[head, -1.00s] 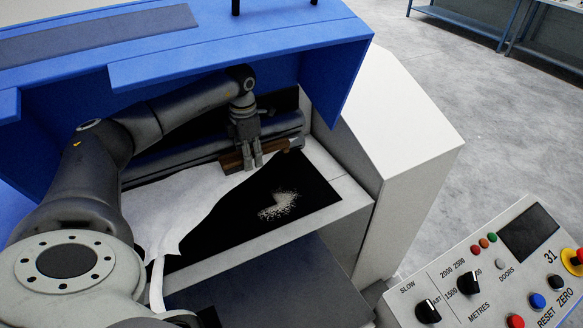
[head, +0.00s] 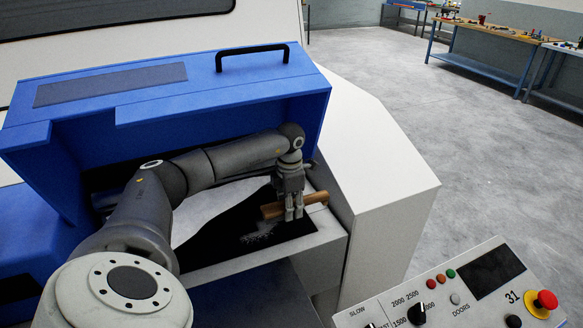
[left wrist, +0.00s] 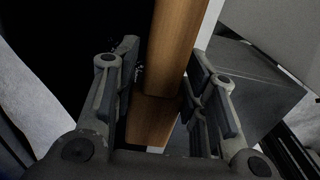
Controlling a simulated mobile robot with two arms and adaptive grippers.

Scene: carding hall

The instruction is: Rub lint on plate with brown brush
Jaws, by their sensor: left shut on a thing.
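The brown wooden brush (head: 272,210) is held crosswise in my left gripper (head: 293,214), low over the right part of the black plate (head: 218,233). I cannot tell whether its underside touches the plate. A patch of pale lint (head: 258,233) lies on the plate just left of and in front of the brush. In the left wrist view the brush (left wrist: 172,50) runs between the two fingers of my left gripper (left wrist: 165,75), and a few white flecks show beside it. My right gripper is not in view.
The raised blue cover (head: 220,105) of the machine hangs over my left arm. A white sheet of fibre (head: 205,208) lies left of the plate. A white side housing (head: 370,165) stands right, and a control panel (head: 450,290) with knobs and buttons is at the lower right.

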